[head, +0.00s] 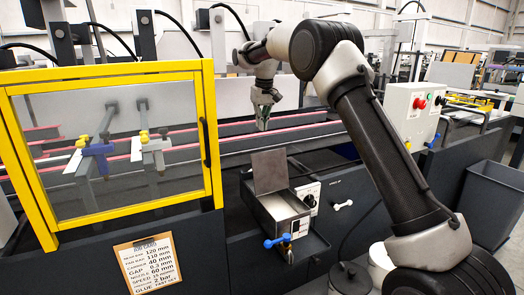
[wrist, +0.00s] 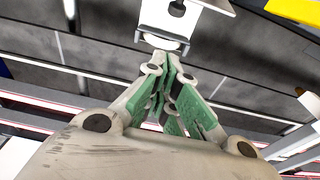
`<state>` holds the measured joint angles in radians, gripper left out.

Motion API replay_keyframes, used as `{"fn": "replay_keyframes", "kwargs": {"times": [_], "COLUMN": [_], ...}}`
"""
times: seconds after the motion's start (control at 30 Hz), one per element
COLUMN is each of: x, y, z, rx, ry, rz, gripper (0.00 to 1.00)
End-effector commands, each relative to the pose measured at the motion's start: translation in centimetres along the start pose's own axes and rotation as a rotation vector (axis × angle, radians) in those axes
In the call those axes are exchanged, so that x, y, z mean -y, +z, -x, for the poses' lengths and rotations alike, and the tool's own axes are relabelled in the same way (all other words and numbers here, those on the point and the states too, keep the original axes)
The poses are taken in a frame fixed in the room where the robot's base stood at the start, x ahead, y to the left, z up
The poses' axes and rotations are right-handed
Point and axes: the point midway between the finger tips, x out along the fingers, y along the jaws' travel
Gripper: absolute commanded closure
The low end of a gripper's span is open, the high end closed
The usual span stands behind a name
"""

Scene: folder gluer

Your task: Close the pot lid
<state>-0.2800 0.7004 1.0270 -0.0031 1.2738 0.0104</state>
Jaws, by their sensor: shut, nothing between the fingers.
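The glue pot (head: 266,222) is a dark box with a pale grey inside, on the front of the machine in the head view. Its grey lid (head: 270,171) stands upright at the back edge, so the pot is open. My gripper (head: 262,122) is above and behind the lid, clear of it, over the machine's rails. The wrist view shows its green-padded fingers (wrist: 172,88) together with nothing between them. I cannot make out the pot or its lid in the wrist view.
A yellow-framed clear guard (head: 212,130) stands left of the pot. A blue-handled valve (head: 277,242) is on the pot's front, and a control knob (head: 310,200) is at its right. A grey box with red button (head: 420,103) stands right. Pails (head: 350,278) are below.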

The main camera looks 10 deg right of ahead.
Motion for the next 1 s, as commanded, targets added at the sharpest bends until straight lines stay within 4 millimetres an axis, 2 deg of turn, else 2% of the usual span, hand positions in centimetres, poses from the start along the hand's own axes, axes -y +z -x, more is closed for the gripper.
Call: {"fn": "replay_keyframes", "kwargs": {"times": [0.1, 0.27, 0.7, 0.77, 1.0], "x": [0.6, 0.6, 0.6, 0.6, 0.6], "y": [-0.9, -1.0, -0.8, 0.2, 2.5], "z": [-1.4, -2.9, -11.8, -10.8, -10.1], "rx": [0.005, 0.008, 0.008, 0.005, 0.005], "ry": [-0.001, -0.001, -0.001, -0.001, -0.001], "rz": [0.007, 0.008, 0.008, 0.008, 0.008], "gripper": [1.0, 1.0, 1.0, 1.0, 1.0]}}
